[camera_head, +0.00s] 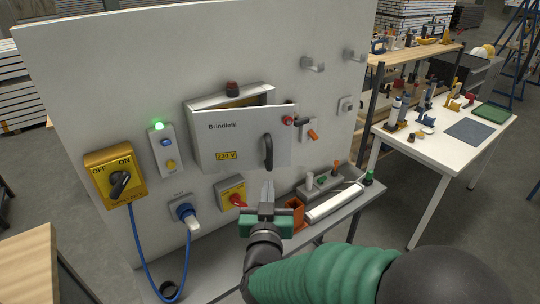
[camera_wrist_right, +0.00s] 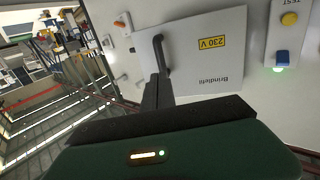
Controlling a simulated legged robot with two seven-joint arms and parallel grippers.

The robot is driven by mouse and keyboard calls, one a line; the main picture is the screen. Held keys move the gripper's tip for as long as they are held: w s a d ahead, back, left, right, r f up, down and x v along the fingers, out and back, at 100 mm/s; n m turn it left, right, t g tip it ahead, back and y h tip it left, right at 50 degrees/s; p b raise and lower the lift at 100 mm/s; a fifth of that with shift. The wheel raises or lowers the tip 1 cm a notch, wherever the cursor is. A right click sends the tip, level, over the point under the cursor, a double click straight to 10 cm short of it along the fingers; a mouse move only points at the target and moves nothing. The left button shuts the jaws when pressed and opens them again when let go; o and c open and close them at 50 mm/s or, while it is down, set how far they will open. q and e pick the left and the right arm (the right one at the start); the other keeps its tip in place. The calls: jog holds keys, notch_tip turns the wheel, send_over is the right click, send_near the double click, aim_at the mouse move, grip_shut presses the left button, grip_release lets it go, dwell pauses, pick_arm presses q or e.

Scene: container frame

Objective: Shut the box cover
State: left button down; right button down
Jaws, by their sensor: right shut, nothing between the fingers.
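The grey wall box (camera_head: 232,97) is mounted on the upright panel. My right gripper (camera_head: 268,187) is shut and empty, just below the handle. In the right wrist view, its fingertips (camera_wrist_right: 155,90) appear close to the handle's end (camera_wrist_right: 161,52); I cannot tell whether they touch. My left gripper is not in view.
A yellow rotary switch (camera_head: 112,178), a button station with a green light (camera_head: 160,148) and a blue plug (camera_head: 186,210) sit left of and below the box. A red-knobbed yellow switch (camera_head: 231,193) is near my gripper. A shelf (camera_head: 360,198) with small items runs below right.

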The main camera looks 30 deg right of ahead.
aim_at(270, 160)
jog(key=p+x, duration=0.1)
jog(key=x, duration=0.8)
jog(key=shift+w+p, duration=0.15)
jog(key=shift+p, duration=0.25)
jog(key=shift+w+d+f, duration=0.15)
jog(key=shift+d, duration=0.05)
jog(key=shift+a, duration=0.1)
